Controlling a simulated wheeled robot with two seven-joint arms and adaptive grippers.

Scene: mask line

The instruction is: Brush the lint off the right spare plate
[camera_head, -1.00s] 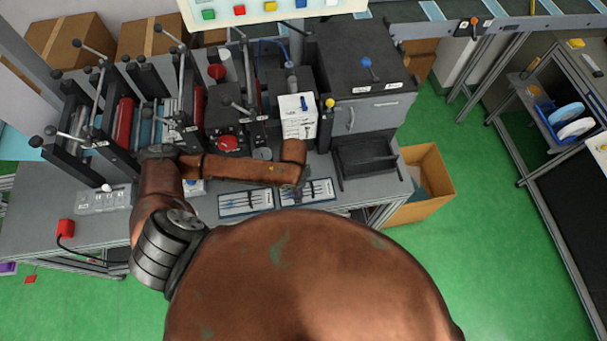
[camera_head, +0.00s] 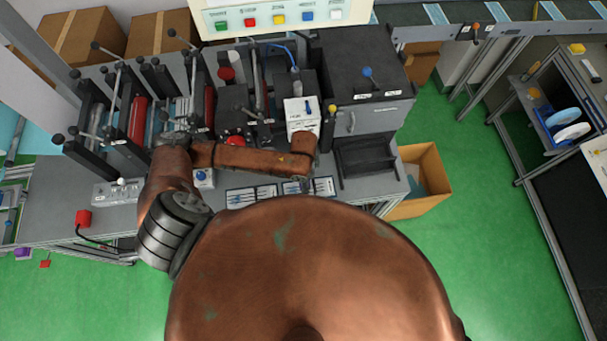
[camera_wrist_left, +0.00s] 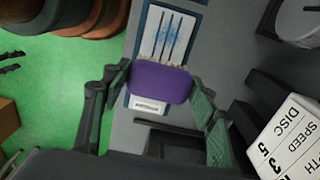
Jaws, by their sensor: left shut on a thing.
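My left gripper (camera_wrist_left: 160,85) is shut on a purple brush (camera_wrist_left: 160,82), seen in the left wrist view. Pale bristles show along its far edge. A blue-edged plate (camera_wrist_left: 143,42) with dark lines, a bluish speckled patch and a white label lies beneath and beyond the brush. The brush overlaps the plate in this view; I cannot tell whether the bristles touch it. In the head view, the right spare plate (camera_head: 324,186) lies on the bench front, beside the left one (camera_head: 240,198). My right gripper is not in view.
A white labelled box (camera_head: 301,115) stands behind the plates. A black tray (camera_head: 368,160) is to their right, with an open cardboard box (camera_head: 424,180) on the floor beyond the bench. Machines with levers (camera_head: 130,115) line the bench's back left.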

